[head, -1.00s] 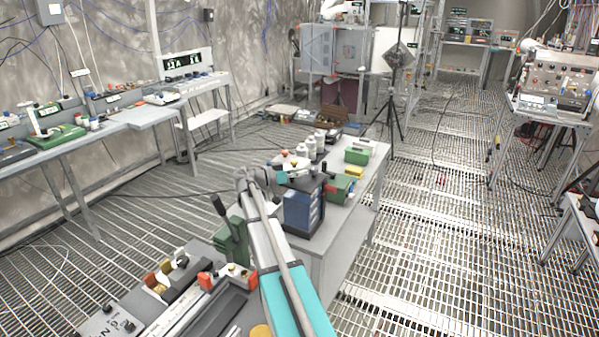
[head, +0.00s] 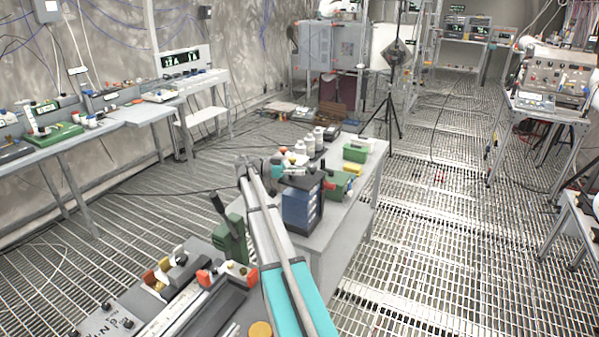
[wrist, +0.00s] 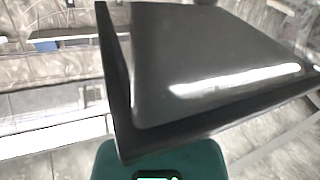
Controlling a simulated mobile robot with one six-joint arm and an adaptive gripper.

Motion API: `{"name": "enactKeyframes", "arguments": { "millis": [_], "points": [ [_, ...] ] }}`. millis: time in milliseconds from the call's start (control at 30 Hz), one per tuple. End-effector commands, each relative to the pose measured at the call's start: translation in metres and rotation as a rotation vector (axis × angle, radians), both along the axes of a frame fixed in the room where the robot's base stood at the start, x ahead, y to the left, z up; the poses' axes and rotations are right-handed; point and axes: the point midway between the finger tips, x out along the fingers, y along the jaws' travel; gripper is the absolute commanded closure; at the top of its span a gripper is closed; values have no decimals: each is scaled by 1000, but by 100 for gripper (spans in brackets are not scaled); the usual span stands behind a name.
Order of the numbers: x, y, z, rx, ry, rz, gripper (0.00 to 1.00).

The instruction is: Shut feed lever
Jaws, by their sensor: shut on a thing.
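My gripper (head: 308,174) is at the far end of my arm, over the middle of the near bench. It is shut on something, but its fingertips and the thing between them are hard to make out. A green block (head: 229,240) with a dark upright lever (head: 217,204) stands left of my arm, apart from the gripper. Another green block (head: 338,188) with a red part (head: 329,186) sits just right of the gripper. I cannot tell for sure which is the feed lever. In the wrist view a large dark glossy body (wrist: 215,65) blocks most of the scene.
A blue-fronted dark box (head: 302,208) stands just below the gripper. White jars (head: 318,136), a green box (head: 355,152) and a yellow item (head: 352,168) are behind it. A black tripod (head: 392,95) stands beyond the bench. The grated floor at right is mostly clear.

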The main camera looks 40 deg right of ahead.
Motion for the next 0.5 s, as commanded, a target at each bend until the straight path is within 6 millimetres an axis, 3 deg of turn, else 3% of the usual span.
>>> {"name": "enactKeyframes", "arguments": {
  "millis": [133,167,300,500],
  "points": [
    [-1,0,0,0,0,0,100],
    [-1,0,0,0,0,1,73],
    [-1,1,0,0,0,1,47],
    [0,1,0,0,0,2,45]
  ]
}}
